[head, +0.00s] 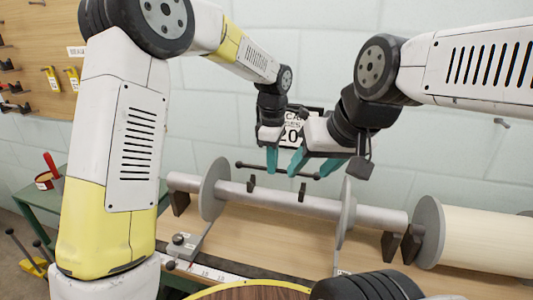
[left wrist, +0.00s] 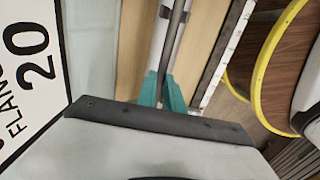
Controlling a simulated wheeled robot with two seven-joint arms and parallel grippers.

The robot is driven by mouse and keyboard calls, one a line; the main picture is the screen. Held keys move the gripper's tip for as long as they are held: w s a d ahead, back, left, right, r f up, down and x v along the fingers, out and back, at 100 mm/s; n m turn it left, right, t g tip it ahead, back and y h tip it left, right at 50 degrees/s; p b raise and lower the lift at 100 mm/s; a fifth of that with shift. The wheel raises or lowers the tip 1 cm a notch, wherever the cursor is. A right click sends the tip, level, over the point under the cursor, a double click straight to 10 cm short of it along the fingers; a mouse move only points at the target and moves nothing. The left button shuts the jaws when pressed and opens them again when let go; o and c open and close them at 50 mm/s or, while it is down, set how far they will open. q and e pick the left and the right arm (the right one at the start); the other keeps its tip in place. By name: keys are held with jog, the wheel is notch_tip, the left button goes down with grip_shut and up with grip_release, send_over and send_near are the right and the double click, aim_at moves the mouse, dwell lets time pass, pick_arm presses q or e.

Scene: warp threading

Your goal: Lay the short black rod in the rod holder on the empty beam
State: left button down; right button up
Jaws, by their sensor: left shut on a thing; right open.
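The short black rod (head: 248,166) has knobbed ends and hangs level above the empty beam (head: 320,206), a grey bar between two round flanges. My left gripper (head: 272,160) is shut on the rod; the rod (left wrist: 172,45) also runs between its teal fingers (left wrist: 161,92) in the left wrist view. The rod holder shows as two dark uprights (head: 302,192) on the beam, below the rod and apart from it. My right gripper (head: 299,162) is open, close beside the left one, with its teal fingers near the rod; whether they touch it I cannot tell.
The near-right flange (head: 345,215) and left flange (head: 213,190) stand up beside the holder. A cream roll (head: 485,240) lies at the right. A sign (head: 293,130) is on the wall behind.

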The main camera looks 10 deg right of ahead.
pick_arm(q)
jog(key=shift+f, duration=2.7)
jog(key=shift+f, duration=0.45)
jog(key=c, duration=1.4)
grip_release()
